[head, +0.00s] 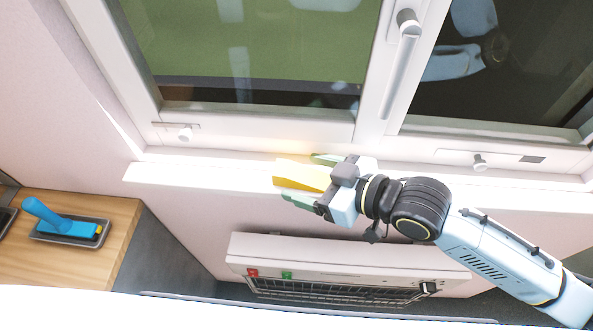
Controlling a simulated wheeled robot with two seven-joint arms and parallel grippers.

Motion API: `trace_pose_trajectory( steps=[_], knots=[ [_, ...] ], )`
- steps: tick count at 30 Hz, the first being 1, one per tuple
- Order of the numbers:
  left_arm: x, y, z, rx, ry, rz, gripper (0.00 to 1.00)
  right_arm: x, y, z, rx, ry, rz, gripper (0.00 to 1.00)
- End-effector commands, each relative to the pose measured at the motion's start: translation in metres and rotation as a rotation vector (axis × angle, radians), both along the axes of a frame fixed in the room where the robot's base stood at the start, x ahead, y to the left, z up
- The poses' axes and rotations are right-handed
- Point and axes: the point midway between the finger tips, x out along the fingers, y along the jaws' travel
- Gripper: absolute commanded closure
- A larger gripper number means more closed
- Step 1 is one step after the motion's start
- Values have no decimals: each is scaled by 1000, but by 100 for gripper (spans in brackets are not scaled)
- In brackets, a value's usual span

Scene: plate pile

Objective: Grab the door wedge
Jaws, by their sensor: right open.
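A yellow wedge (301,174), which looks like the door wedge, lies on the white window sill. My right gripper (301,178) reaches in from the right with its green fingers spread. One finger is behind the wedge and the other in front of it, so the wedge sits between them. I cannot tell whether either finger touches it. The right end of the wedge is hidden by the gripper. My left gripper is not in view.
The white window sill (190,176) runs below a closed window with a handle (402,60). A white heater (340,252) stands below the sill. A wooden counter (60,268) at left holds a blue-handled tool (66,222) on a dark tray.

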Motion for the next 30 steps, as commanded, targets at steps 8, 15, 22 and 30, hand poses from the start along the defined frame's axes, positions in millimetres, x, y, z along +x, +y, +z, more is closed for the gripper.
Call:
trace_pose_trajectory(
  steps=[8, 15, 22, 30],
  knots=[
    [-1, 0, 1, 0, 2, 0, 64, 5, 11, -6, -1, 0, 1, 25],
    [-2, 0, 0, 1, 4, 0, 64, 5, 11, -6, -1, 0, 0, 42],
    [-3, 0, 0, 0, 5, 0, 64, 5, 10, -6, -2, 1, 1, 72],
    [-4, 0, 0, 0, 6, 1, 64, 5, 10, -6, -2, 1, 1, 88]
  ],
)
